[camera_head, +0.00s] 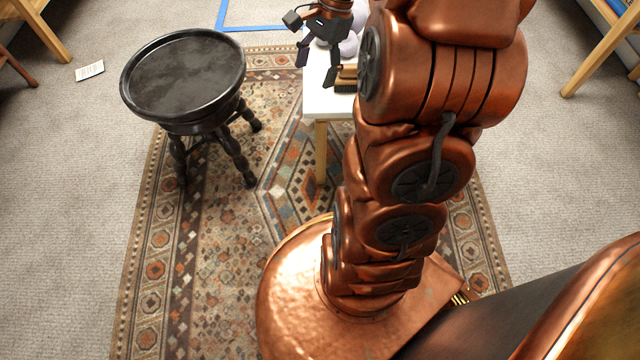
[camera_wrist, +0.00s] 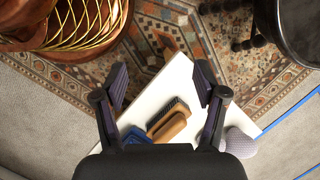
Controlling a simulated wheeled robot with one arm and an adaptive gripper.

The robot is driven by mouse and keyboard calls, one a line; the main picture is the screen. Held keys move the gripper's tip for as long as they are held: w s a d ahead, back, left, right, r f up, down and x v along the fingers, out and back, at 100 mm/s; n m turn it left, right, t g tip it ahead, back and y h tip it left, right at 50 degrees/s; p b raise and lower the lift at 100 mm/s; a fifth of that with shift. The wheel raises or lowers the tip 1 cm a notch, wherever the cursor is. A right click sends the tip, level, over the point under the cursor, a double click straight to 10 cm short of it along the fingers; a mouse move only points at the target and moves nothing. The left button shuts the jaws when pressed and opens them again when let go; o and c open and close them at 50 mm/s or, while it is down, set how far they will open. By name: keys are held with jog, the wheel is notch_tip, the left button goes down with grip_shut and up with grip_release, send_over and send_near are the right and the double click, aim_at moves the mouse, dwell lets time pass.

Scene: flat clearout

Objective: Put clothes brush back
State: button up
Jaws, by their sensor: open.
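The clothes brush (camera_wrist: 170,122), with a wooden back and dark bristles along one side, lies on a small white table (camera_wrist: 152,100). In the head view the brush (camera_head: 346,86) is partly hidden behind my arm, on the white table (camera_head: 318,103). My gripper (camera_head: 318,66) is open and empty above the table. In the wrist view the open fingers of my gripper (camera_wrist: 161,78) are spread apart, with the brush showing between them and below the fingertips. The fingers do not touch it.
A blue object (camera_wrist: 137,136) lies beside the brush, partly hidden by my gripper. A lilac-grey rounded object (camera_wrist: 240,143) stands at the table's other side. A black round stool (camera_head: 185,75) stands left on the patterned rug (camera_head: 215,270). A card (camera_head: 89,70) lies on the carpet.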

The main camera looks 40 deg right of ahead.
jog(key=s+a+n+g+h, duration=0.1)
jog(key=s+a+n+g, duration=0.1)
jog(key=s+a+n, duration=0.85)
jog(key=s+a+n+g+h, duration=0.1)
jog(key=s+a+n, duration=0.2)
jog(key=s, duration=0.2)
jog(key=s+a+f+n+h, duration=0.1)
jog(key=s+a+n, duration=0.2)
jog(key=s, duration=0.3)
jog(key=shift+s+a+f+g+h, duration=0.15)
jog(key=shift+s+g+h, duration=0.1)
jog(key=shift+g+h, duration=0.15)
jog(key=shift+n, duration=0.25)
